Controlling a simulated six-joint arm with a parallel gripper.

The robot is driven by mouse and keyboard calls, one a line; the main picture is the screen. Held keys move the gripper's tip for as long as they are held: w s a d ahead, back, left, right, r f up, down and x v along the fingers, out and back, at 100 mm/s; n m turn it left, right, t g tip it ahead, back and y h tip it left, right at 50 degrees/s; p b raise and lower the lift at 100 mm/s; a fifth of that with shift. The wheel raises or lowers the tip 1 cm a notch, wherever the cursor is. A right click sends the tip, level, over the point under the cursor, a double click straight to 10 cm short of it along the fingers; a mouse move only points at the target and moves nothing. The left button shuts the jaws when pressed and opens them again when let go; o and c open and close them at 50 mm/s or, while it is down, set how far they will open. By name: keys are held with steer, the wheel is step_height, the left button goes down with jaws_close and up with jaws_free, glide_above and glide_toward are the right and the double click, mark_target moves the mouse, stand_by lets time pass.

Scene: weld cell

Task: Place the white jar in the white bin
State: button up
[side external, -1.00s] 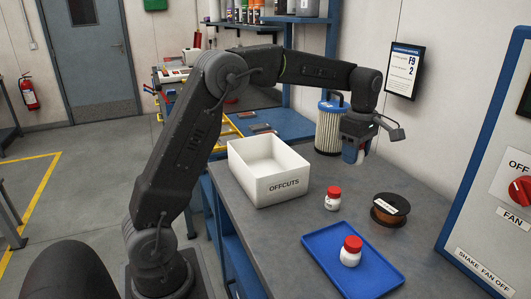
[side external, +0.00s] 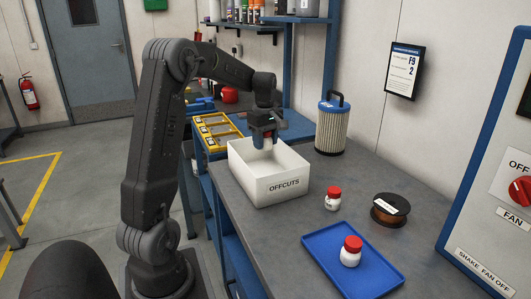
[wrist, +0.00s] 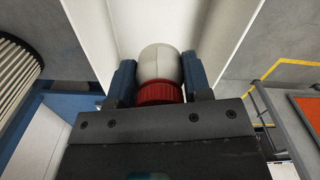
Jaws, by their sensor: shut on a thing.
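My gripper (side external: 264,138) is over the white bin marked OFFCUTS (side external: 268,190), near its back part. It is shut on a white jar (wrist: 160,63) with a red lid; in the wrist view a blue finger presses on each side and the lid is nearest the palm. In the side view only a little of the jar (side external: 266,146) shows below the fingers, above the bin's floor. The bin's white walls (wrist: 92,35) flank the jar in the wrist view. I cannot tell the exact height of the jar relative to the rim.
One similar red-lidded jar (side external: 333,200) stands on the grey bench, and another (side external: 350,252) on a blue tray (side external: 325,257). A spool (side external: 389,211) lies at the right. A pleated filter (side external: 331,128) stands behind the bin, and a yellow organizer (side external: 215,133) is to its left.

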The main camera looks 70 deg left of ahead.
step_height(320, 180, down, 11)
steer(key=shift+f, duration=0.1)
stand_by(0.5)
steer(key=o, duration=0.9)
steer(key=shift+f, duration=0.15)
steer(key=shift+o, duration=0.2)
